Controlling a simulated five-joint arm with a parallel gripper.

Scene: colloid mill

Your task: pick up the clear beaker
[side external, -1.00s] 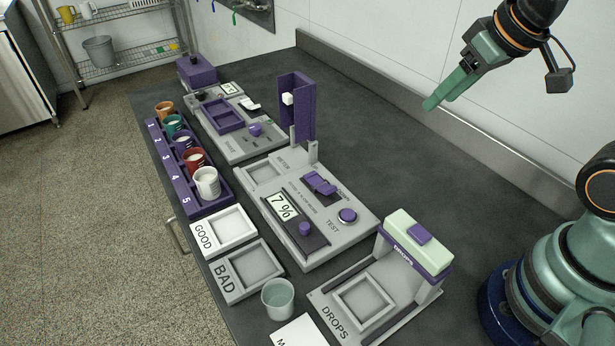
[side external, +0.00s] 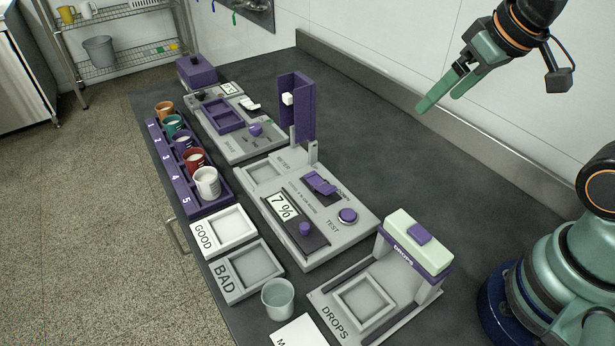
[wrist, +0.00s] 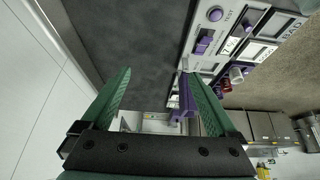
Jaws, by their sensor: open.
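The clear beaker (side external: 278,298) stands upright on the counter near its front edge, in front of the BAD tray and left of the DROPS station. It looks empty. My gripper (side external: 436,104) is open and empty, high above the back of the counter, well up and to the right of the beaker. In the wrist view my gripper's two green fingers (wrist: 160,95) are spread wide with nothing between them. I cannot make out the beaker in the wrist view.
The DROPS station (side external: 418,240) stands right of the beaker. The BAD tray (side external: 229,288) and GOOD tray (side external: 205,240) lie behind it. The purple rack (side external: 186,193) holds several coloured cups. The meter unit (side external: 350,238) has an upright purple panel (side external: 303,110). The counter's back right is clear.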

